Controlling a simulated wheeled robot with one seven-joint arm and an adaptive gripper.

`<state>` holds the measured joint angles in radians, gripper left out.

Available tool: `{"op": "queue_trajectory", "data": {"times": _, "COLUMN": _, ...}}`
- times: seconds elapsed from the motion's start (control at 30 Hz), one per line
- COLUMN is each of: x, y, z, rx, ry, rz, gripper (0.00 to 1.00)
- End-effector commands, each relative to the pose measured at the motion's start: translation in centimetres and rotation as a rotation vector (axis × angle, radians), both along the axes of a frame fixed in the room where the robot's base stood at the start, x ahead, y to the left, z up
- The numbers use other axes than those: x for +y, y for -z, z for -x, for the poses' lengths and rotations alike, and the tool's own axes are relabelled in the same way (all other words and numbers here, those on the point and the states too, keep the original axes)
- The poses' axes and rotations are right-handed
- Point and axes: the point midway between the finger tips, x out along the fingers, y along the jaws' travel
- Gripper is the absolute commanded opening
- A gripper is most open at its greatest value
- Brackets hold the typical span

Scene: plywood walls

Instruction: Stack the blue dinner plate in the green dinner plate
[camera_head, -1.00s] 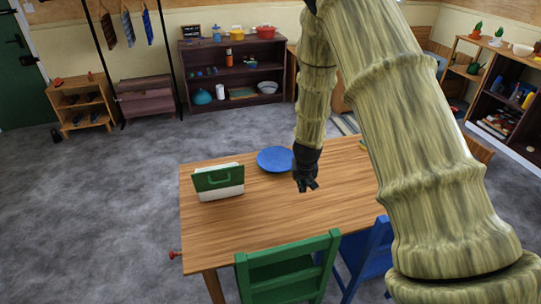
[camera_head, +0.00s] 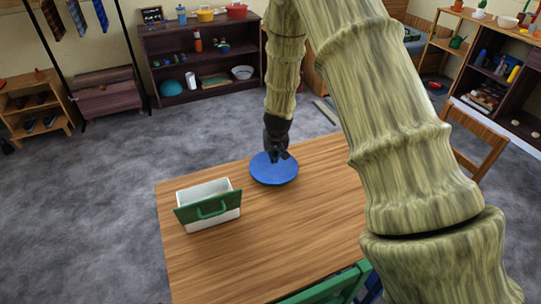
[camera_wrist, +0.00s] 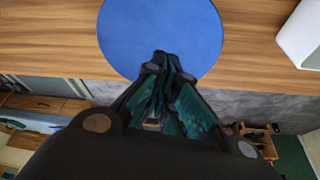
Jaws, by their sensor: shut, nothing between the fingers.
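The blue plate (camera_head: 273,172) lies on the wooden table near its far edge. In the wrist view the blue plate (camera_wrist: 160,30) fills the top middle, partly hidden by my fingers. My gripper (camera_head: 278,157) is over the far part of the plate, pointing down. In the wrist view its fingers (camera_wrist: 162,62) are together with nothing between them. I cannot tell whether the fingertips touch the plate. I see no green dinner plate in these frames.
The wooden table (camera_head: 240,245) is clear in the middle. A white box with a green front and handle (camera_head: 209,206) stands left of the plate. A green chair (camera_head: 320,292) is at the near edge. A dark shelf (camera_head: 200,65) stands against the far wall.

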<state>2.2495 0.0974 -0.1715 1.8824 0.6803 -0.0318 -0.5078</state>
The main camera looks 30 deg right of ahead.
Motion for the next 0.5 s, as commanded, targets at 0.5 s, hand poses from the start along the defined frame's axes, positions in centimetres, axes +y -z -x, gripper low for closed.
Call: {"op": "queue_trajectory", "data": {"times": 0.5, "x": -0.6, "y": 6.3, "z": -2.5, "rx": 0.011, "ry": -0.001, "rz": 0.0, "gripper": 0.0}}
